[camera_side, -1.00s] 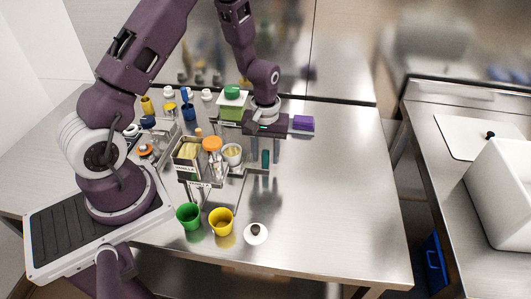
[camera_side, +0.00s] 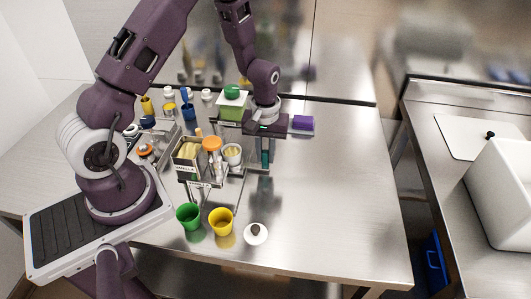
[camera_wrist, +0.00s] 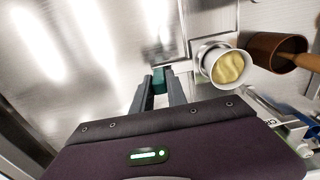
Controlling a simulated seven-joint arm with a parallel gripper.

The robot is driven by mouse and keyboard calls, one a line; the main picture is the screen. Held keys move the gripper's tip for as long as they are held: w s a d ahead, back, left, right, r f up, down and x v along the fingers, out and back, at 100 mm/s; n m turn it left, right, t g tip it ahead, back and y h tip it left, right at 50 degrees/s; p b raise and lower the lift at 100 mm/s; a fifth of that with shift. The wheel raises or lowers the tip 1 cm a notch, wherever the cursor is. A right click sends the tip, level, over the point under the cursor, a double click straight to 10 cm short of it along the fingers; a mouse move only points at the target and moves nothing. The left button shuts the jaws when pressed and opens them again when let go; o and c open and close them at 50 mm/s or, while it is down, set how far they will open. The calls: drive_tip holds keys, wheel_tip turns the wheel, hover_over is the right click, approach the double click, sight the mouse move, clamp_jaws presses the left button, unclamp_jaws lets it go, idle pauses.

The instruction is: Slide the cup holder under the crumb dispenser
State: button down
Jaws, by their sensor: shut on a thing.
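My gripper (camera_side: 265,164) is upright over the steel table, its two fingers shut on a small teal handle (camera_wrist: 159,80). In the wrist view the handle sits between the fingertips (camera_wrist: 161,86), beside a thin metal plate or rail. That metal runs toward a white cup (camera_wrist: 226,66) with yellow contents; I take this to be the cup holder. In the side view the cup (camera_side: 232,153) stands just left of the fingers. An orange-topped clear container (camera_side: 212,151) stands left of the cup, possibly the crumb dispenser; I cannot tell for sure.
A metal bin (camera_side: 187,160) stands farther left. The table's right side is clear.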

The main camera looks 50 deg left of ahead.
drive_tip(key=shift+w, duration=0.1)
idle(0.6)
drive_tip(key=w+a, duration=0.8)
drive_tip(key=shift+w+a+r, duration=0.1)
drive_tip(key=shift+w+a, duration=0.1)
drive_tip(key=shift+a, duration=0.05)
drive_tip(key=c, duration=1.3)
unclamp_jaws()
